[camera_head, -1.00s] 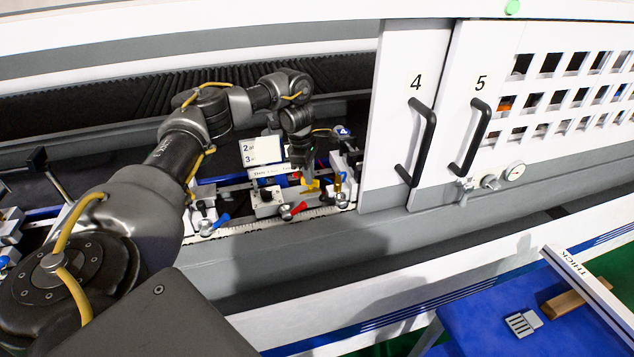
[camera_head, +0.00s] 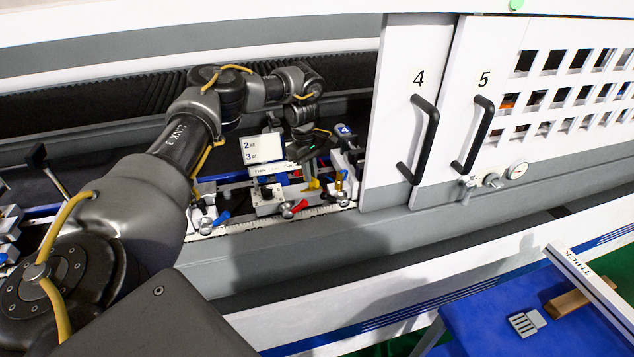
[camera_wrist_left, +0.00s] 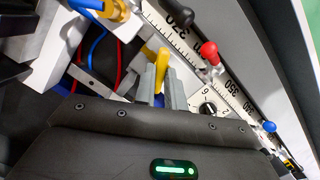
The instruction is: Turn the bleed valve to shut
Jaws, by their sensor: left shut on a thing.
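My left gripper (camera_head: 309,167) reaches down into the open machine bay, left of door 4. In the left wrist view its two grey fingers (camera_wrist_left: 162,84) are shut on a yellow handle (camera_wrist_left: 163,58), whose tip sticks out between them. In the head view part of the yellow handle (camera_head: 313,184) shows just below the gripper; the rest is hidden behind the fingers. No label shows that this handle is the bleed valve. My right gripper is not in view.
A red lever (camera_head: 295,207) and a blue lever (camera_head: 218,219) stand along the scale at the front. A brass fitting (camera_head: 341,181) is close on the right. Door 4 (camera_head: 391,120) bounds the bay. A gauge (camera_head: 517,170) and small valves sit on the front panel.

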